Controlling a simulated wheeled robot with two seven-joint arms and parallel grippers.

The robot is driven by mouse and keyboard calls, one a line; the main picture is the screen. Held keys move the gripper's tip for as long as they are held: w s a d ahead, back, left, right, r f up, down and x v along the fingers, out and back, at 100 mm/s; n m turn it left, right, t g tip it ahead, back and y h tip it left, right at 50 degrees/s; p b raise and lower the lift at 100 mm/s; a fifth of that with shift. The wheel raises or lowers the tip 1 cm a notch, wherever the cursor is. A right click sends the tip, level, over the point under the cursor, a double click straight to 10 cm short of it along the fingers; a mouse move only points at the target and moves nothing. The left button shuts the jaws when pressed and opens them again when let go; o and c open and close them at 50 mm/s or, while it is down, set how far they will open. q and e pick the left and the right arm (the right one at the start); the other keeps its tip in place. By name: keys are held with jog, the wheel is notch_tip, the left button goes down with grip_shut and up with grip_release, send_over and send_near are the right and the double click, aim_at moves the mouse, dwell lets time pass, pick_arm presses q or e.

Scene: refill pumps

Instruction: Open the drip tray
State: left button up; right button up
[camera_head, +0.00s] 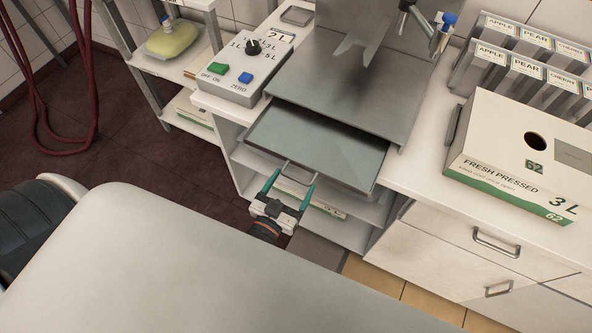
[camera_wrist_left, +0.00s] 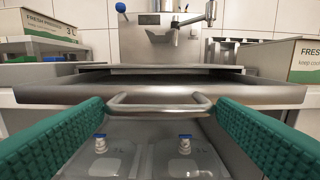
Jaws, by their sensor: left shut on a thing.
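The drip tray (camera_head: 318,145) is a shallow grey metal tray under the steel filling machine (camera_head: 345,85). It sticks out toward me from its slot, with much of its inner floor in view. Its bar handle (camera_head: 300,168) is at the middle of the front edge. My left gripper (camera_head: 289,185) is at this handle, with its green fingers one at each end, shut on it. In the left wrist view the handle (camera_wrist_left: 160,98) spans between the two fingers below the tray's front wall (camera_wrist_left: 160,88). My right gripper is not in view.
A control box (camera_head: 238,70) with a knob and buttons stands left of the machine. A FRESH PRESSED carton (camera_head: 515,160) is on the counter to the right. Under the tray are open shelves (camera_head: 325,215), and several clear containers (camera_wrist_left: 185,158) show there. Drawers (camera_head: 470,250) are at the lower right.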

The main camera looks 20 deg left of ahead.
pick_arm(q)
jog(key=shift+d, duration=0.15)
jog(key=o, duration=1.2)
jog(key=shift+c, duration=0.2)
jog(key=s+b, duration=0.3)
jog(key=s, duration=0.9)
